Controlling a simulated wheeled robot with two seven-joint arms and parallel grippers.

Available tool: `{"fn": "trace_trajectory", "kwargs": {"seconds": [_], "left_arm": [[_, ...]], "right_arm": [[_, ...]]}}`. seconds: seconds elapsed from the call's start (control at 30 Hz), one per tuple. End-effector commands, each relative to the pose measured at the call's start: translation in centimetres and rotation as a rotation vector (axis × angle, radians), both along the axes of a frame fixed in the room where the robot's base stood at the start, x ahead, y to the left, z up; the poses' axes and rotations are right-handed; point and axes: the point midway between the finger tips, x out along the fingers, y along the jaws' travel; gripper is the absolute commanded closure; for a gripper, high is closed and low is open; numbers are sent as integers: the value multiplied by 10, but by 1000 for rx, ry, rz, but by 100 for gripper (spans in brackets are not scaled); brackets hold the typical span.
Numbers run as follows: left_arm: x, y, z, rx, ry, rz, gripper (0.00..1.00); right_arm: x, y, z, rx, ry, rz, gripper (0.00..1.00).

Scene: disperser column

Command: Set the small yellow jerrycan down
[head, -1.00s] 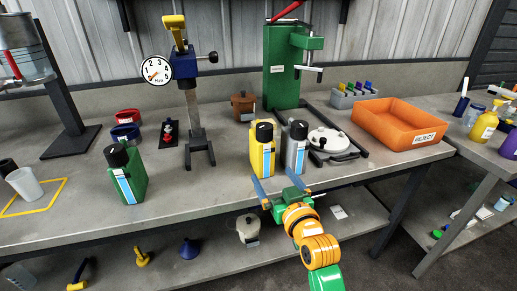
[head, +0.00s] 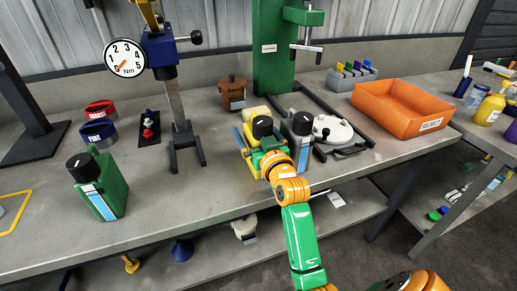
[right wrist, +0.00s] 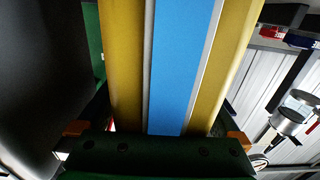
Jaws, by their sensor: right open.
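The small yellow jerrycan (head: 255,113) stands upright on the bench, its lower front hidden by my right gripper in the head view. In the right wrist view its yellow face with a blue and white stripe (right wrist: 183,65) fills the middle. My right gripper (head: 264,152) is open at the jerrycan, with a finger on either side of it. I cannot tell whether the fingers touch it. My left gripper is out of view.
A grey jerrycan (head: 300,128) stands close on the right, with a white-lidded pot (head: 333,131) beyond it. A green jerrycan (head: 100,187) is at the left. An orange reject tray (head: 402,108) is at the right. Bare bench (head: 180,207) lies between the green and yellow jerrycans.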

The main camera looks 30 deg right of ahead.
Motion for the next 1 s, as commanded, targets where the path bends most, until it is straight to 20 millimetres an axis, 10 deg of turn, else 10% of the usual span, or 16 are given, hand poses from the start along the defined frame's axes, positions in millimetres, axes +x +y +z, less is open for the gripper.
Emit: {"fn": "trace_trajectory", "kwargs": {"seconds": [0.17,0.5,1.0], "left_arm": [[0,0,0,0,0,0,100],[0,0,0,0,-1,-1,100],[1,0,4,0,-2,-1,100]], "right_arm": [[0,0,0,0,0,0,5],[0,0,0,0,1,0,97],[0,0,16,-1,-5,0,100]]}}
